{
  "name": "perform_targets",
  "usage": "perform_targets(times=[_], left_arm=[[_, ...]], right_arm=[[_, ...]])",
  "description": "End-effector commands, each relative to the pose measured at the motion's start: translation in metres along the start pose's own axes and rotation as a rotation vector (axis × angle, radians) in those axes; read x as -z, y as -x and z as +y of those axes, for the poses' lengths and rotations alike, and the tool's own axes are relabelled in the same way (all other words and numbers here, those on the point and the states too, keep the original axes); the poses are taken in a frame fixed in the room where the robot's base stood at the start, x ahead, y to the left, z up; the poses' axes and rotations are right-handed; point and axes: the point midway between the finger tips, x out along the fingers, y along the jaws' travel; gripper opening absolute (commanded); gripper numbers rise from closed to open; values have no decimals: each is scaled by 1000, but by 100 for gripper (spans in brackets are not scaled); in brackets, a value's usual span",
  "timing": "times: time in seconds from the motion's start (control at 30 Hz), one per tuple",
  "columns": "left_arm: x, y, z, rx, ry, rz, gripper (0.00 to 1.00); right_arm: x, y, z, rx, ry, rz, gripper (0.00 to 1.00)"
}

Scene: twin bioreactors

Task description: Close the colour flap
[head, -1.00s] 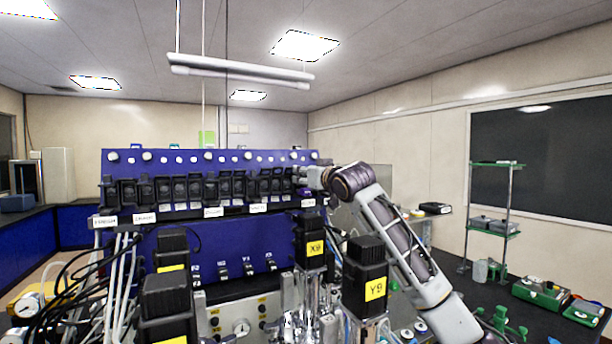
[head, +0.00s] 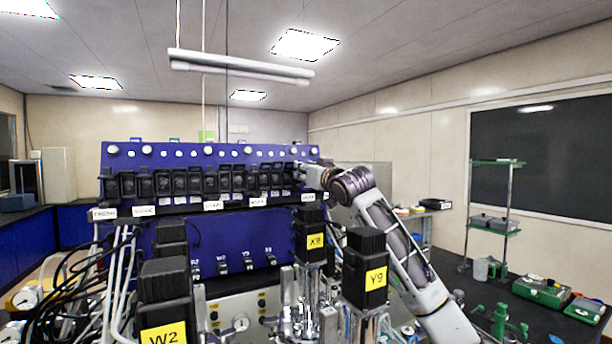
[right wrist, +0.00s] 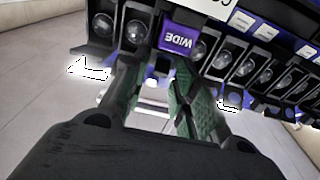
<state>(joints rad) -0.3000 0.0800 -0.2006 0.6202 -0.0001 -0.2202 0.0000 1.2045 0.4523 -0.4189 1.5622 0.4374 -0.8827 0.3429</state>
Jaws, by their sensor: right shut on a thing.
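A row of black flaps and lens housings (head: 190,183) runs along the blue instrument panel (head: 200,237). My right gripper (head: 298,171) is at the right end of this row in the head view. In the right wrist view its two fingers (right wrist: 154,75) are close to the row, beside a purple label reading WIDE (right wrist: 178,42), seen upside down. They are shut on a small part at the row's edge, mostly hidden between the fingertips. I cannot tell which flap is the colour flap, or its angle. My left gripper is not in view.
Tall black-capped units labelled X9 (head: 309,239), Y9 (head: 365,274) and W2 (head: 163,284) stand in front of the panel, close to my right arm. Black and white cables hang at the left. A shelf rack (head: 497,195) and green-based items (head: 541,290) are at the right.

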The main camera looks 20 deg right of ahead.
Motion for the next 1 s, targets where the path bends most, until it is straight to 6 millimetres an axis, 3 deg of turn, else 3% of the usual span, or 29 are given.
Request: perform_targets(times=[0.47, 0.5, 0.53, 1.0], left_arm=[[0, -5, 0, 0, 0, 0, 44], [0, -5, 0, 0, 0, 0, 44], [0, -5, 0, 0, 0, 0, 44], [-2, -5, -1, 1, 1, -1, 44]], right_arm=[[0, 1, 0, -1, 0, 27, 4], [0, 1, 0, -1, 0, 27, 32], [0, 1, 0, -1, 0, 27, 36], [-1, 3, 0, 0, 0, 26, 36]])
